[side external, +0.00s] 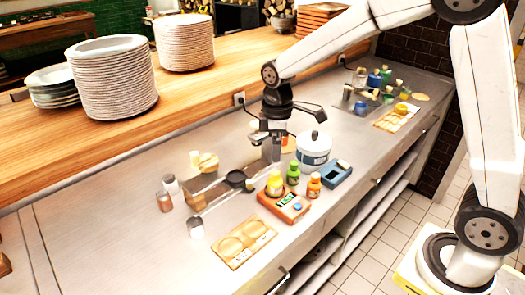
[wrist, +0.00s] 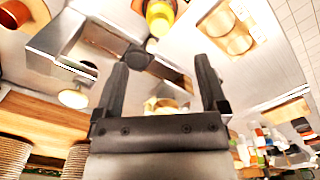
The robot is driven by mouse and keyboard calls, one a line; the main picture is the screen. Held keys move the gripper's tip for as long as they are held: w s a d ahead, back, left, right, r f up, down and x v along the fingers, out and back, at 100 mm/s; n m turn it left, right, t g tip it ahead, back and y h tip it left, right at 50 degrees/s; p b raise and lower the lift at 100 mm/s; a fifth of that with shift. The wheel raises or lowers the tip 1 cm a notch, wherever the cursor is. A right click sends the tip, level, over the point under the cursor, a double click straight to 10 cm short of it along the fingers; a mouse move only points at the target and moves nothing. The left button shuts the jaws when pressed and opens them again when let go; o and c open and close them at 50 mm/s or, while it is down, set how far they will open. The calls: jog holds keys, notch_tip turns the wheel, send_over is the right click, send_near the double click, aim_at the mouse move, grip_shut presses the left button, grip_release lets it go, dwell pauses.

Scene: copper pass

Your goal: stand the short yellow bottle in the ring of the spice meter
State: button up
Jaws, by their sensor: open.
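The short yellow bottle (side external: 274,184) stands upright at the back end of the red-orange spice meter (side external: 292,209). It covers the place where the ring would show, and I cannot tell how deep it sits. In the wrist view the yellow bottle (wrist: 160,18) shows at the top edge, beyond the fingertips. My gripper (side external: 271,155) is above and behind the bottle, apart from it. In the wrist view my gripper (wrist: 160,65) has its fingers wide apart with nothing held between them.
A green bottle (side external: 293,173) and an orange bottle (side external: 314,185) stand close by the meter. A blue device (side external: 337,174) and a white pot (side external: 313,151) are to the right. A wooden board with two round recesses (side external: 262,239) lies in front.

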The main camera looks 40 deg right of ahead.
jog(key=s+f+m+t, duration=0.1)
jog(key=s+f+m, duration=0.1)
jog(key=s+m, duration=0.2)
jog(key=s+d+f+m+t, duration=0.1)
jog(key=s+f+m, duration=0.2)
jog(key=s, duration=0.7)
jog(key=shift+s+d+m+t, duration=0.25)
jog(key=shift+s+m+t, duration=0.1)
jog(key=shift+m, duration=0.65)
